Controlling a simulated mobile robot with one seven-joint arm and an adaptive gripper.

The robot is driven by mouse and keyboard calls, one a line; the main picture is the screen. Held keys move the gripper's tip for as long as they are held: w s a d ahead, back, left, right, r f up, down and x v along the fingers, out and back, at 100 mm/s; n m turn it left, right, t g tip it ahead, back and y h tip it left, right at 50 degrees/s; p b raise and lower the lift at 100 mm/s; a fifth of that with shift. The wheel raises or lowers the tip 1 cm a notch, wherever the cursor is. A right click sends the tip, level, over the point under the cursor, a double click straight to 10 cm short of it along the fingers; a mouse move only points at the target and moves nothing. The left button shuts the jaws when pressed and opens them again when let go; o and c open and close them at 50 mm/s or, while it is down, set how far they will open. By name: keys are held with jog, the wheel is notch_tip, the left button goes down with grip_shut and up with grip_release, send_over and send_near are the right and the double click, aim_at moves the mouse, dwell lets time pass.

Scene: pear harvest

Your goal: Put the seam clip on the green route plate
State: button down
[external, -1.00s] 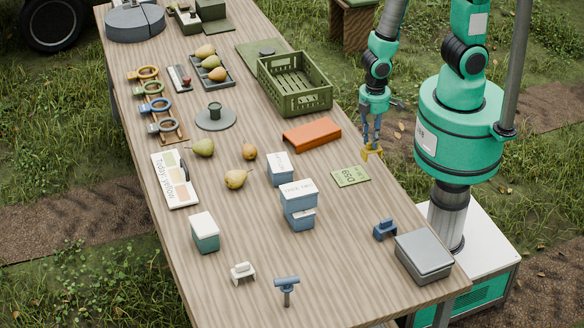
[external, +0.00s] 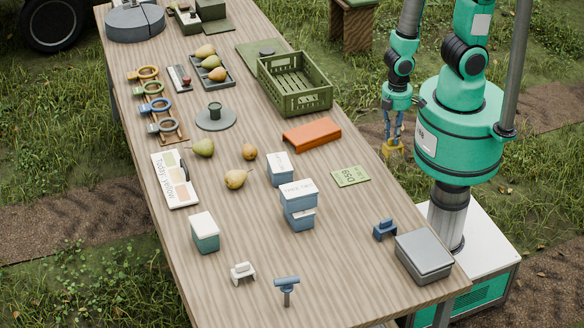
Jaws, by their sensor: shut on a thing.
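My gripper (external: 394,141) is shut on a small yellow clip (external: 394,150), taken here as the seam clip. It hangs below the fingers, just beyond the table's right edge, in front of my base. The fingers partly cover its upper part. The green route plate (external: 350,177), a flat light green card with dark printing, lies on the table near the right edge. Nothing lies on it. My gripper is up and to the right of it in the picture, clearly apart from it.
An orange cover (external: 312,134) and a green crate (external: 294,85) lie beyond the plate. Stacked blue boxes (external: 298,206) stand to its left. A blue clip (external: 385,229) and a grey box (external: 424,257) are nearer the front. Bare wood surrounds the plate.

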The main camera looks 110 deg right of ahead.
jog(key=w+f+b, duration=0.1)
jog(key=w, duration=1.4)
jog(key=shift+w+f, duration=0.2)
jog(key=shift+w, duration=0.05)
jog(key=shift+d, duration=0.1)
jog(key=shift+f+b, duration=0.75)
jog(key=shift+f, duration=1.05)
jog(key=shift+f, duration=0.15)
jog(key=c, duration=1.6)
grip_release()
notch_tip(320, 180, up, 12)
jog(key=p, duration=0.2)
jog(key=shift+r+p, duration=0.2)
jog(key=shift+p, duration=0.15)
